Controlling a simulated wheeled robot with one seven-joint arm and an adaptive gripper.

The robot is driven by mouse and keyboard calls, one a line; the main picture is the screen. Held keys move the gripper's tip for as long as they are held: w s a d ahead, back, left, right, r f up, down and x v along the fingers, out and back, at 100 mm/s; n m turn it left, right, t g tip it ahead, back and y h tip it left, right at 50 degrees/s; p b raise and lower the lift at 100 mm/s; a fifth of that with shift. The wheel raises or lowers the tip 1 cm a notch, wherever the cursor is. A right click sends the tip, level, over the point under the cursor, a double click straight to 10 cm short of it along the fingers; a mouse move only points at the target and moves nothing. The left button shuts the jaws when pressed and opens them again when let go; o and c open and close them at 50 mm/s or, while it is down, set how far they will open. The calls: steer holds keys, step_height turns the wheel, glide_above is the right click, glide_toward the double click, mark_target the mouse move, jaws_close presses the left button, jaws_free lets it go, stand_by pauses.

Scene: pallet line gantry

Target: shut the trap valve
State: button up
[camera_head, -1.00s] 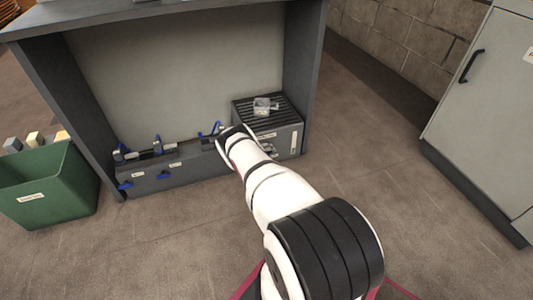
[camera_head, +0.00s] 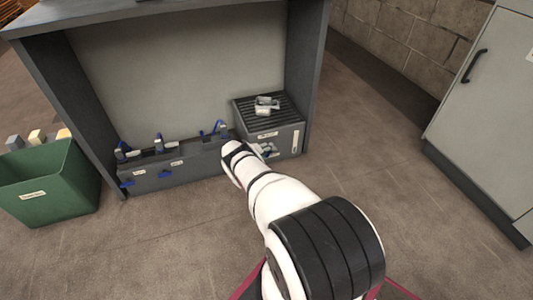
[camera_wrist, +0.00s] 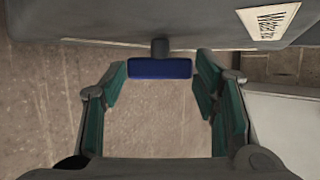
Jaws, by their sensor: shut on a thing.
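A blue bar handle (camera_wrist: 160,68) on a short grey stem sticks out from a grey surface in the wrist view. My gripper (camera_wrist: 160,80) has its green-padded fingers on either side of the handle's ends and is shut on it. The handle lies crosswise in that view. In the head view my arm hides the held handle and most of the gripper. Two similar blue handles show on the front of the low grey manifold, one at the left (camera_head: 127,184) and one nearer the middle (camera_head: 165,175). The small labels are too blurred to tell which is the trap valve.
Blue levers (camera_head: 160,143) stand along the manifold's top. A grey slatted box (camera_head: 285,138) with pale pieces (camera_head: 266,105) on it stands at the right. A green bin (camera_head: 45,190) is at the left, a grey cabinet (camera_head: 485,120) at the right. The floor between is clear.

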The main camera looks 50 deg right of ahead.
steer(key=shift+s, duration=0.1)
steer(key=o, duration=1.2)
steer(key=shift+c, duration=0.2)
steer(key=shift+w+a+r, duration=0.3)
steer(key=shift+a, duration=0.3)
steer(key=v, duration=1)
steer(key=shift+s+a+r, duration=0.2)
steer(key=shift+a, duration=0.05)
